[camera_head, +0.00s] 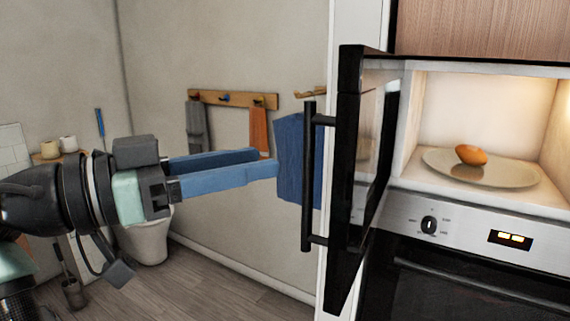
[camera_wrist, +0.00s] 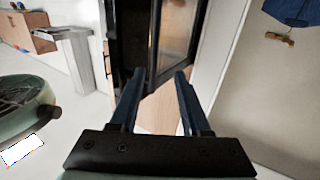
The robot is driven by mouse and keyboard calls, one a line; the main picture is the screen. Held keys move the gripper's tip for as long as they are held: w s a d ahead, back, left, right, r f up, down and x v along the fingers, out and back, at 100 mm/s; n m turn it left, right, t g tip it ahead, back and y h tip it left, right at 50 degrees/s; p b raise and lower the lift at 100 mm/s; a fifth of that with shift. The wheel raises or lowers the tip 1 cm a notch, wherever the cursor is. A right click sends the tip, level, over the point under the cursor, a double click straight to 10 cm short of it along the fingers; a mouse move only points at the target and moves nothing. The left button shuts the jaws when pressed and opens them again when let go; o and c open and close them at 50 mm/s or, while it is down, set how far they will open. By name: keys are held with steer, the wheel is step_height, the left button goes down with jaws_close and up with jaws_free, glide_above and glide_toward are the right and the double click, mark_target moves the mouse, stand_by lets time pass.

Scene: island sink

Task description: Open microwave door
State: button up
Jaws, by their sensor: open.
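The microwave door (camera_head: 352,190) is black-framed with a glass pane and stands swung wide open at the left of the lit microwave cavity (camera_head: 480,110). Its black vertical bar handle (camera_head: 307,175) is on the door's left side. My gripper (camera_head: 268,163), with two blue fingers, is left of the handle in the head view, pointing towards it, and holds nothing. In the wrist view my gripper (camera_wrist: 158,75) has its fingers apart, with the door (camera_wrist: 170,40) ahead of them. I cannot tell the exact gap between fingertips and handle.
Inside the cavity a plate (camera_head: 440,163) bears an orange-brown round food item (camera_head: 471,155). An oven (camera_head: 470,255) with a knob is below. Towels (camera_head: 258,130) hang on a wall rack (camera_head: 232,98) behind. Open floor (camera_head: 225,280) lies below my arm.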

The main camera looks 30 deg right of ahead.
steer(key=a, duration=0.5)
steer(key=shift+s+a+b, duration=0.15)
steer(key=shift+a+b, duration=0.2)
steer(key=shift+a, duration=0.05)
